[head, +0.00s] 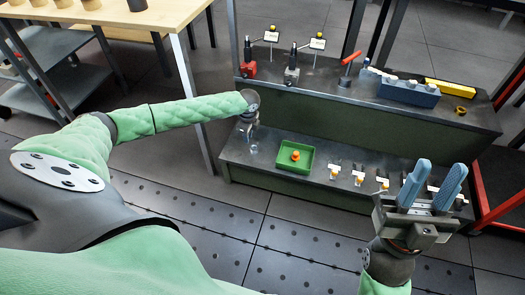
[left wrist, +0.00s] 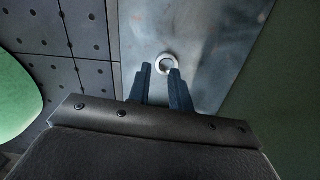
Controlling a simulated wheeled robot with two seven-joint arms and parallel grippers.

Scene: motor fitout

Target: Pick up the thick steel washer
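The thick steel washer (left wrist: 160,59) is a pale metal ring lying flat on the grey metal bench top in the left wrist view. My left gripper (left wrist: 160,70) is open, pointing down, with its two dark blue fingers at the near side of the ring and the ring showing between and just past the tips. I cannot tell the height gap. In the head view my left gripper (head: 250,140) is over the left end of the lower shelf. My right gripper (head: 436,168) is open and empty, its blue fingers pointing up at the right.
A green tray (head: 278,158) holding an orange piece stands right of my left gripper. Several small labelled parts (head: 358,178) line the lower shelf further right. The upper shelf carries a blue block (head: 410,93), a yellow bar (head: 450,88) and a brass ring (head: 461,111). A wooden table (head: 160,15) stands at left.

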